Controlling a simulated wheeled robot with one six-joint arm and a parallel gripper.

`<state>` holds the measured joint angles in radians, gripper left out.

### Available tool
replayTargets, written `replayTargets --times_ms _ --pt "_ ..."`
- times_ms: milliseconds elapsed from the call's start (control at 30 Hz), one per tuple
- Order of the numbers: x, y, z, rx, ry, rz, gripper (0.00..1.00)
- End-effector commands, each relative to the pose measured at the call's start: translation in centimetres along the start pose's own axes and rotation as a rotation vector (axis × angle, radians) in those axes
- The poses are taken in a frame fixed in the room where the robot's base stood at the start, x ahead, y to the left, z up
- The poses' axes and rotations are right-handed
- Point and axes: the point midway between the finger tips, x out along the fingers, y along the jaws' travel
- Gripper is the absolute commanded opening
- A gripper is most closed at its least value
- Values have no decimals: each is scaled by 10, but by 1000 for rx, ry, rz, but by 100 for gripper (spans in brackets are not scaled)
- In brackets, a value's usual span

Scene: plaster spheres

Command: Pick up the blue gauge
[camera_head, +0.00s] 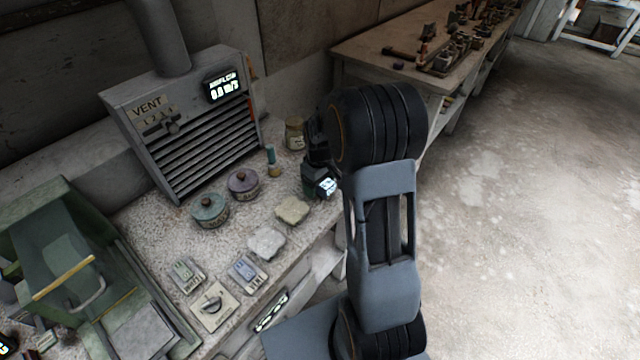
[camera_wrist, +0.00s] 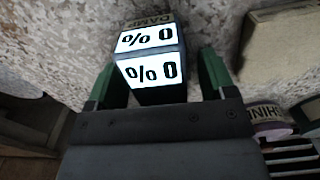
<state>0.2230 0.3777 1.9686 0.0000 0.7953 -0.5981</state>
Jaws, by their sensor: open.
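The gauge (camera_wrist: 150,72) is a small dark box with a lit white display reading "0 %" and a label reading "DAMP". In the wrist view it sits between the two green fingers of my gripper (camera_wrist: 160,75), which is open. A gap shows on its right side; the left finger is very near it, and I cannot tell if they touch. In the head view the gauge's lit display (camera_head: 326,186) shows at the bench's right edge under my gripper (camera_head: 316,176). The gauge's body colour is hard to make out, and my gripper hides part of it.
On the speckled bench (camera_head: 165,235) stand a teal-lidded pot (camera_head: 209,211), a purple-lidded pot (camera_head: 243,184), a glass jar (camera_head: 295,134) and a teal-topped tool (camera_head: 271,160). A beige block (camera_head: 292,210) and a pale block (camera_head: 266,243) lie nearby. A vent unit (camera_head: 190,125) stands behind.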

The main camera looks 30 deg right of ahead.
Motion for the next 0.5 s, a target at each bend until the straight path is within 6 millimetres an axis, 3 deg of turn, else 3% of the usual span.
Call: replayTargets --times_ms 133,500 --pt "0 0 0 0 0 0 77" --pt "0 0 0 0 0 0 41"
